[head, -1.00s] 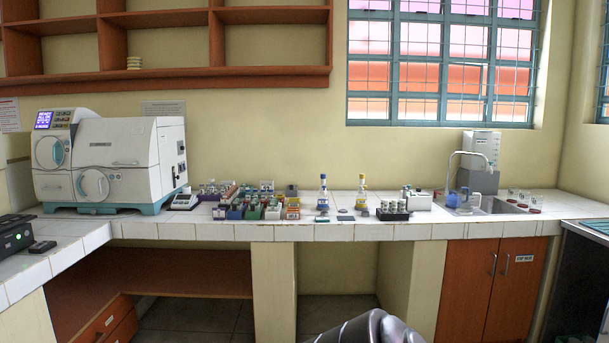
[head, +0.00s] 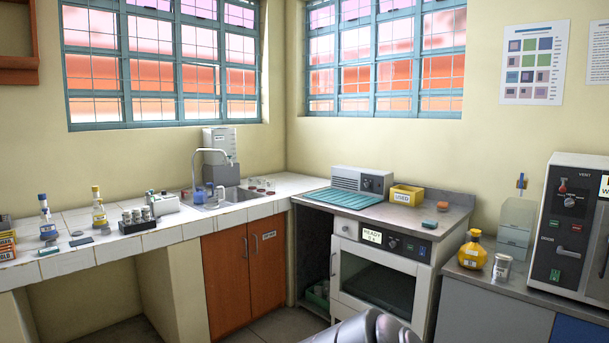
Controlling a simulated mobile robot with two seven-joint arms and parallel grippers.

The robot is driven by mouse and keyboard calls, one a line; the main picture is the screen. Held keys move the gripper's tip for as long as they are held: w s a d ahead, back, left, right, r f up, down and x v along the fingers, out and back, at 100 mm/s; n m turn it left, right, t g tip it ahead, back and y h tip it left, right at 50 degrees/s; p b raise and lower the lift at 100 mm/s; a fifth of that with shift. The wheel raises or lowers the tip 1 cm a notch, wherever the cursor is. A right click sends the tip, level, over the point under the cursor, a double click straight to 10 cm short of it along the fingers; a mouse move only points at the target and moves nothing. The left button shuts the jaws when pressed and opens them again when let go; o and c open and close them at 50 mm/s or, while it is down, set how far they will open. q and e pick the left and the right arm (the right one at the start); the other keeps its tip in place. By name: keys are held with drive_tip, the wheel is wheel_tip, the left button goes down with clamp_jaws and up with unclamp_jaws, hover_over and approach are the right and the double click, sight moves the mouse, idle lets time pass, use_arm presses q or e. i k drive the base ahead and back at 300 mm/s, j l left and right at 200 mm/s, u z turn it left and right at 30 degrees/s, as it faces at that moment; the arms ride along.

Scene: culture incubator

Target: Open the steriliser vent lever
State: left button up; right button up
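The steriliser (head: 548,245) appears to be the dark-fronted unit at the far right, cut off by the picture edge. Small white lettering that looks like "VENT" is near the top of its front panel. A small red-tipped lever (head: 563,187) sits left of that lettering, above a round knob (head: 570,201). The lever is too small to tell its exact position. Neither of my grippers shows. Only a grey, rounded part of my own arm shows at the bottom middle, well apart from the steriliser.
Left of the steriliser, a yellow flask (head: 472,252), a metal can (head: 502,267) and a clear container (head: 515,228) stand on the counter. A white oven (head: 384,268) is under the middle worktop. A sink (head: 222,198) and bottles are further left.

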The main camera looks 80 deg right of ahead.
sight(562, 188)
drive_tip(key=z, duration=4)
drive_tip(key=i+l+u, duration=0.5)
drive_tip(key=i+l, duration=0.2)
drive_tip(key=i, duration=0.65)
drive_tip(key=i+l+u, duration=0.5)
drive_tip(key=i+l, duration=0.75)
